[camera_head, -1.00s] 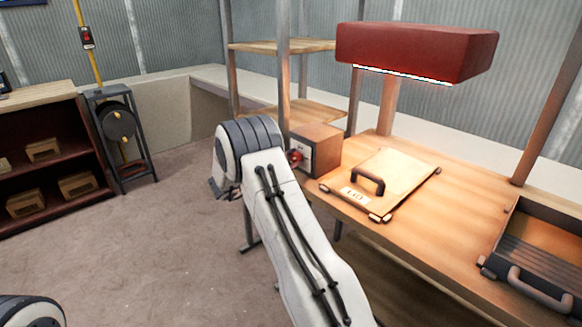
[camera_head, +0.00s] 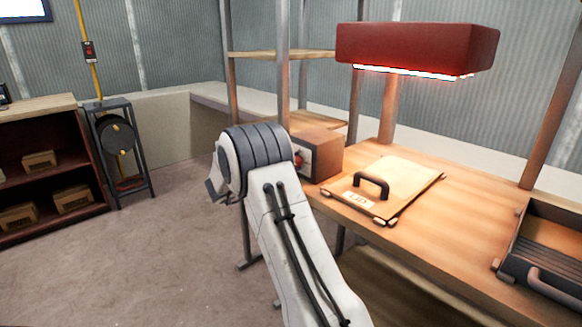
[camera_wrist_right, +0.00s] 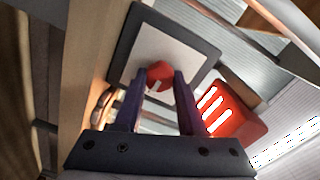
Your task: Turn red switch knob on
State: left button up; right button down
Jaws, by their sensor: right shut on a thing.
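The red switch knob (camera_head: 298,160) sits on the front of a box with a wooden-looking shell (camera_head: 322,150) at the back left of the bench. In the right wrist view the red knob (camera_wrist_right: 159,75) stands before a pale panel with a dark frame (camera_wrist_right: 190,35), and a small white mark shows on it. My right gripper (camera_wrist_right: 154,82) has its two dark fingers on either side of the knob and is shut on it. In the head view my right wrist hides the fingers and part of the box front. My left gripper is out of view.
A lidded panel with a dark handle (camera_head: 408,180) lies on the bench right of the box. A red lamp hood (camera_head: 415,48) hangs above, its underside glowing. A dark tray (camera_head: 540,262) stands at the right edge. Open floor (camera_head: 150,265) lies to the left.

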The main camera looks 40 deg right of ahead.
dwell(0.3)
jog(key=c, duration=0.5)
grip_release()
jog(key=a, duration=1)
jog(key=shift+s+a+r+p, duration=0.2)
jog(key=shift+s+a+p, duration=0.05)
jog(key=shift+s+p, duration=0.2)
